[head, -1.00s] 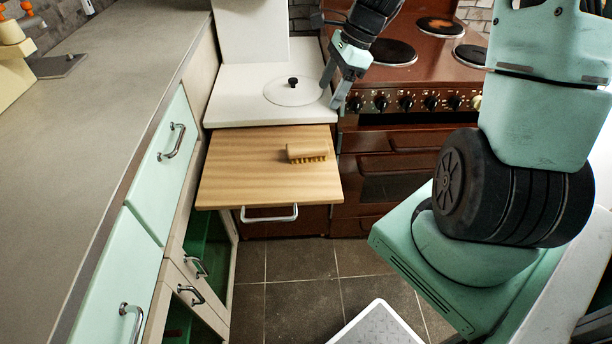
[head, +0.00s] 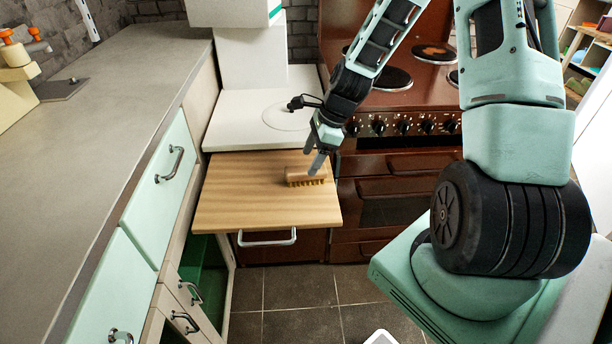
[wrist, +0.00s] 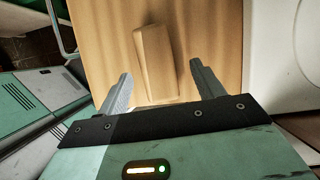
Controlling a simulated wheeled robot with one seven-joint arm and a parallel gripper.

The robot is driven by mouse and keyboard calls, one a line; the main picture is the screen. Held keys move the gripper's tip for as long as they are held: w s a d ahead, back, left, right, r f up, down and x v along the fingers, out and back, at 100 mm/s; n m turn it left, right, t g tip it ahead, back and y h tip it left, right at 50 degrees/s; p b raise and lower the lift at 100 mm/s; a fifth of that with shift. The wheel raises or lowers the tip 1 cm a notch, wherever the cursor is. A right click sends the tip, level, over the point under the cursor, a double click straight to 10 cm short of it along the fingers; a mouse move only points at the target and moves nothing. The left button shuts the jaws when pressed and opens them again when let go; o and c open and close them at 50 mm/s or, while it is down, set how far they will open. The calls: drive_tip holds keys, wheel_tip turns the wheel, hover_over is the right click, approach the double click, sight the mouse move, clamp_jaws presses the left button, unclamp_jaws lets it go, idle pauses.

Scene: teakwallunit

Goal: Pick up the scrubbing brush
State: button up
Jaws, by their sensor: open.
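The scrubbing brush (head: 304,177) has a pale wooden block with tan bristles pointing down. It lies on the pull-out wooden board (head: 240,205), near its right side. In the wrist view the brush (wrist: 154,62) shows its smooth back, between and beyond the two fingertips. My gripper (head: 313,158) is open and empty, just above the brush in the head view. It also shows in the wrist view (wrist: 158,85), with one finger to each side of the brush's line. I cannot tell the exact height of the fingertips above the board.
A white surface with a round lid (head: 288,116) lies behind the board. The brown stove (head: 400,130) with knobs stands to the right. A long grey counter (head: 90,150) runs along the left. The board's left part is clear.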

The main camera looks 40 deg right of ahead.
sight(307, 169)
drive_tip(key=x, duration=0.4)
drive_tip(key=shift+s, duration=0.3)
drive_tip(key=shift+w+a+f, duration=0.1)
drive_tip(key=shift+a+f, duration=0.05)
drive_tip(key=shift+f, duration=0.15)
drive_tip(key=shift+f, duration=0.25)
drive_tip(key=c, duration=1.1)
